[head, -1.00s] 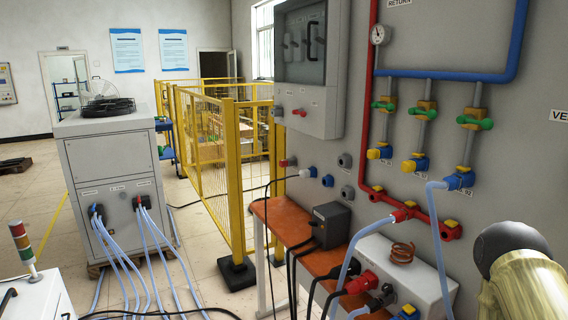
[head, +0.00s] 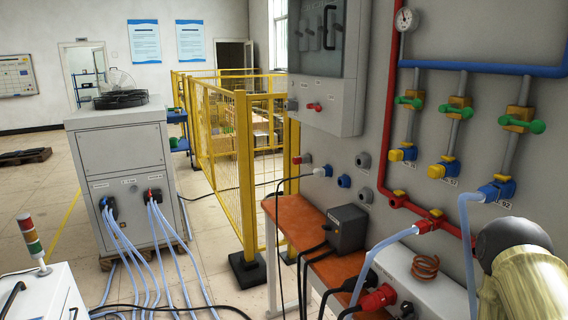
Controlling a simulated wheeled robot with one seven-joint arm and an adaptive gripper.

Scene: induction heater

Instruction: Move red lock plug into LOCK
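A small red handle-like part (head: 314,106) sits on the lower front of the grey control cabinet (head: 340,122) on the wall. Beside it to the left is a small grey part (head: 292,104). The tiny labels above them are too small to read, so I cannot tell which is LOCK or whether the red part is the lock plug. A red round socket (head: 305,158) is on the wall below the cabinet. Part of my arm shows at the bottom right. My gripper is out of view.
An orange bench (head: 292,212) with a dark box (head: 347,228) stands below the cabinet. Cables and hoses hang at the front. Yellow fencing (head: 243,170) stands left of the bench. A grey cooling unit (head: 118,165) is at left. Red and blue pipes cover the right wall.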

